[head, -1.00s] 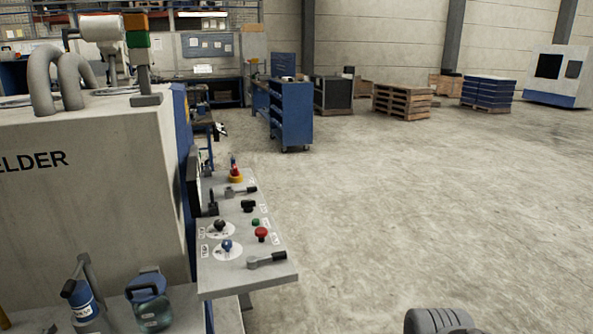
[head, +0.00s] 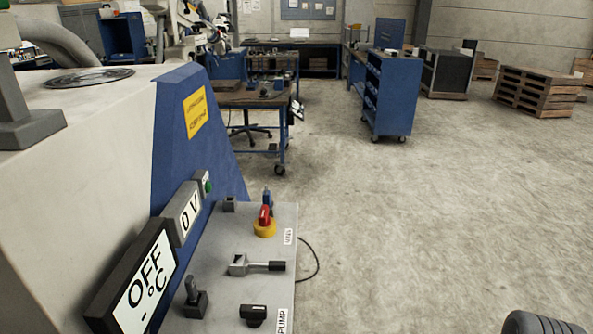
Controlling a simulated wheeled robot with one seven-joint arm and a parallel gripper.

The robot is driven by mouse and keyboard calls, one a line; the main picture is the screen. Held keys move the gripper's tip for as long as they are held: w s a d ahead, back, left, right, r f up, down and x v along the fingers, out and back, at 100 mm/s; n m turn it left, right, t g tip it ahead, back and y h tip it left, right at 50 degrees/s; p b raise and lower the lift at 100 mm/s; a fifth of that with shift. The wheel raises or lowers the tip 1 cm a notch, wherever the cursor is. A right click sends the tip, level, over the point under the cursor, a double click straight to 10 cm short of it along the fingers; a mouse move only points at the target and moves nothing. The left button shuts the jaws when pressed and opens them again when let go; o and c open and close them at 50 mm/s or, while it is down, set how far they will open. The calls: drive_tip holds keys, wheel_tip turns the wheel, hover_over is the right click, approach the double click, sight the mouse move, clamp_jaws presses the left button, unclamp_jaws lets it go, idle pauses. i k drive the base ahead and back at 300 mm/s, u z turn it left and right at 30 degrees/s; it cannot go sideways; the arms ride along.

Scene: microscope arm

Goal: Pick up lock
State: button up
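A red rotary switch handle (head: 264,215) on a yellow base (head: 264,229) sits at the far end of the grey control panel (head: 222,252). A small blue piece (head: 268,197) stands upright at the back of the red handle. It may be the lock, but it is too small to be certain. It appears to touch the handle. I cannot make out a shackle. My gripper is not in view. A dark ribbed rounded part at the bottom right corner looks like part of my own body.
A toggle lever (head: 255,266), a black knob (head: 253,314) and display boxes (head: 146,280) crowd the panel by the welder housing (head: 95,180). A workbench (head: 250,95) and blue cart (head: 388,95) stand farther back. The floor (head: 430,210) to the right is clear.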

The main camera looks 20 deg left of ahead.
sight(266, 195)
drive_tip(key=i, duration=2.85)
drive_tip(key=u, duration=5.1)
drive_tip(key=i, duration=1)
